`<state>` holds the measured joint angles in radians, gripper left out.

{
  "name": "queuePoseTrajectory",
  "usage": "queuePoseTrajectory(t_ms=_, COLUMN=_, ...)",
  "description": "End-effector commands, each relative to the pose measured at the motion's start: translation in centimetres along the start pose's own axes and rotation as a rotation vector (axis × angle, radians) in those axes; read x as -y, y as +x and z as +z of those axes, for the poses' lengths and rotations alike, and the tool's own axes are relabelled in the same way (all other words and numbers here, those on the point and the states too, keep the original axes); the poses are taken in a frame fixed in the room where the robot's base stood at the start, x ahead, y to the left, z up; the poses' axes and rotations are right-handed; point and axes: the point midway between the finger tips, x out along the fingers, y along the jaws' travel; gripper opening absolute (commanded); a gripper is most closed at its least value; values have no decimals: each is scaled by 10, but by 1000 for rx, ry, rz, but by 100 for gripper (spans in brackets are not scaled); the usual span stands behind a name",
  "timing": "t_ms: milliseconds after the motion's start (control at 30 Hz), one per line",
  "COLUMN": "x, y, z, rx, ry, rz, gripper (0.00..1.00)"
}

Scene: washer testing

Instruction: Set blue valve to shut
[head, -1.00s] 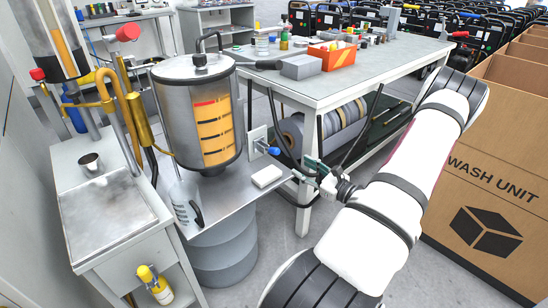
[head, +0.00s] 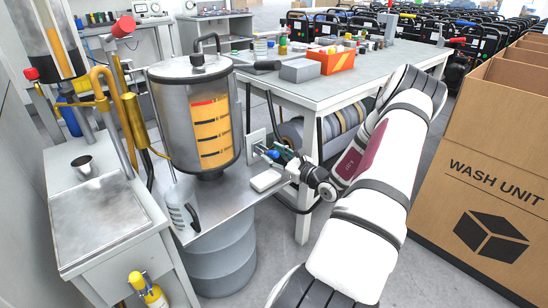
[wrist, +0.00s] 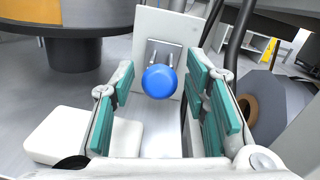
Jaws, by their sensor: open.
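The blue valve (wrist: 159,81) shows in the wrist view as a round blue knob in front of a pale plate (wrist: 166,28). In the head view the blue valve (head: 272,154) sits by the plate, right of the metal tank. My gripper (wrist: 163,88) is open, with one teal-padded finger on each side of the knob. The knob appears between the fingers, and I cannot tell whether either pad touches it. In the head view my gripper (head: 281,153) is at the valve, partly covering it.
The metal tank (head: 168,125) with an orange gauge stands left of the valve on a steel shelf. A white block (head: 267,180) lies on the shelf below the valve. A workbench (head: 345,85) stands behind, and a wash unit box (head: 490,190) is at the right.

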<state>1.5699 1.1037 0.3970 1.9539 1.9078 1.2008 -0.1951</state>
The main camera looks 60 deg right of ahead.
Motion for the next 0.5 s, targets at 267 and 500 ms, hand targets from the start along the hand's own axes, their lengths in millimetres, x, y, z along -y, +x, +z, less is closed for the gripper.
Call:
queuePoseTrajectory(t_ms=267, x=0, y=1, z=0, rx=0, ry=0, rz=0, gripper=40)
queuePoseTrajectory(t_ms=500, x=0, y=1, z=0, rx=0, ry=0, rz=0, gripper=0)
